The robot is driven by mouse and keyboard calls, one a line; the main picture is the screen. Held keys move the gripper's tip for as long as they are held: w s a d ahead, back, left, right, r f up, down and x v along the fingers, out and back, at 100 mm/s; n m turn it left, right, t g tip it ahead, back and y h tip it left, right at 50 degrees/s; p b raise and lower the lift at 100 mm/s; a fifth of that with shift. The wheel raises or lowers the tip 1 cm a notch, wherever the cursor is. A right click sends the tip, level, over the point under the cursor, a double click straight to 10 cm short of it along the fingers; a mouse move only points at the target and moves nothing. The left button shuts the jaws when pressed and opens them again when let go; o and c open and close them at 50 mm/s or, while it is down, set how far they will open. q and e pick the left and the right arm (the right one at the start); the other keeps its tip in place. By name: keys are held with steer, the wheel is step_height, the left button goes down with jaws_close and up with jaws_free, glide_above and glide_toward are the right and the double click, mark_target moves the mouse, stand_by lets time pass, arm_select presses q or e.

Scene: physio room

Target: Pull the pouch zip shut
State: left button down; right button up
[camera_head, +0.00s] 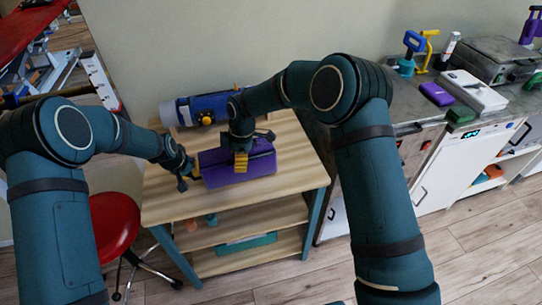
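The purple pouch (250,170) lies on the light wooden table, with a dark line along its top. The zip and its tab are too small or too covered to make out. My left gripper (188,178) is at the pouch's left end, close to it or touching; I cannot tell which. My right gripper (241,158) points down over the pouch's top middle, with yellow pads showing, and hides part of it. Whether either gripper holds anything is not clear.
A blue roll (208,107) lies behind the pouch on the wooden table (170,205). A red stool (114,225) stands at the table's left. At right, a counter holds a purple block (436,94), a white box (473,92) and a grey machine (503,62).

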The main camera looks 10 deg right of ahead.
arm_select(q)
steer(key=shift+s+a+f, duration=0.35)
steer(key=shift+s+f, duration=0.1)
steer(key=shift+f, duration=0.25)
arm_select(e)
steer(key=shift+a+f, duration=0.1)
steer(key=shift+a, duration=0.05)
arm_select(q)
steer(key=shift+a, duration=0.15)
steer(key=shift+w+d, duration=0.1)
steer(key=shift+d, duration=0.15)
arm_select(e)
step_height(320, 180, up, 8)
steer(key=shift+w+d, duration=0.15)
steer(key=shift+d, duration=0.05)
arm_select(q)
steer(key=c, duration=1.1)
jaws_free()
steer(key=shift+o, duration=0.2)
steer(key=shift+w+d+f, duration=0.1)
steer(key=shift+w+f, duration=0.05)
steer(key=shift+w, duration=0.1)
arm_select(e)
steer(key=shift+w+f, duration=0.2)
steer(key=shift+w, duration=0.05)
arm_select(q)
steer(key=shift+d, duration=0.1)
arm_select(e)
steer(key=shift+r, duration=0.1)
